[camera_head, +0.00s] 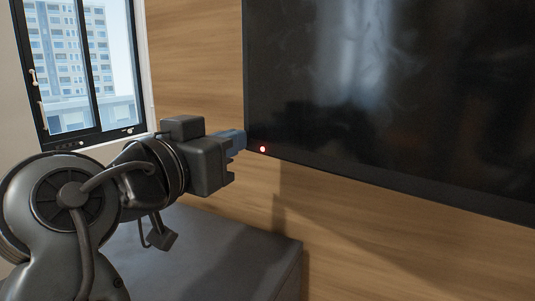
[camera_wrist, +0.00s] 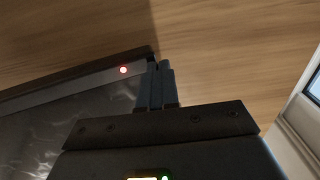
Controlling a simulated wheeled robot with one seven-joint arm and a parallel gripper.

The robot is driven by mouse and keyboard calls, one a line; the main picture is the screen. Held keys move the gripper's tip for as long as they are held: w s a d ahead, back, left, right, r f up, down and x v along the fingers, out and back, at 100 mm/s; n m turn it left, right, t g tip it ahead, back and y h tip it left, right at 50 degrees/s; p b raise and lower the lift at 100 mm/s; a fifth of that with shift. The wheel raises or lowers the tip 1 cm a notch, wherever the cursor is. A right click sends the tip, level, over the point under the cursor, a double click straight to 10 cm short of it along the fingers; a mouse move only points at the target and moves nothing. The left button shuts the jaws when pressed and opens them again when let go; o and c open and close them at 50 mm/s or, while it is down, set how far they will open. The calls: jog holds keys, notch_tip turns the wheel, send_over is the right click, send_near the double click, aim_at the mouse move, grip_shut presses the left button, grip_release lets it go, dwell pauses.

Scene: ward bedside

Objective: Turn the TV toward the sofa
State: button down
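The TV (camera_head: 400,80) is a large dark flat screen in front of a wood-panelled wall, and it fills the upper right of the head view. A red light glows near its lower left corner. My gripper (camera_head: 241,139) is at the TV's left edge, just above that corner. In the wrist view, the blue-grey fingers (camera_wrist: 161,66) lie close together with hardly any gap, beside the end of the TV's frame (camera_wrist: 80,82). Nothing shows between them. I cannot tell whether they touch the TV. No sofa is in view.
A dark grey low cabinet or surface (camera_head: 215,255) stands below my arm, against the wood wall (camera_head: 200,60). A dark-framed window (camera_head: 80,65) is at the left. The space in front of the TV looks clear.

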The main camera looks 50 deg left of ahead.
aim_at(253, 136)
jog(key=x, duration=0.3)
jog(key=b+x, duration=0.1)
jog(key=x, duration=0.1)
jog(key=shift+w+d, duration=0.2)
jog(key=shift+d, duration=0.1)
jog(key=shift+w+r, duration=0.15)
jog(key=shift+w, duration=0.5)
jog(key=shift+w+r, duration=0.15)
jog(key=shift+r, duration=0.05)
jog(key=shift+s+d+f+b, duration=0.15)
jog(key=shift+s+b, duration=0.2)
jog(key=shift+s, duration=0.2)
jog(key=a+b+v, duration=0.1)
jog(key=v, duration=0.7)
jog(key=shift+s+f+b, duration=0.2)
jog(key=shift+s+b, duration=0.05)
jog(key=shift+b, duration=0.05)
jog(key=shift+d, duration=0.1)
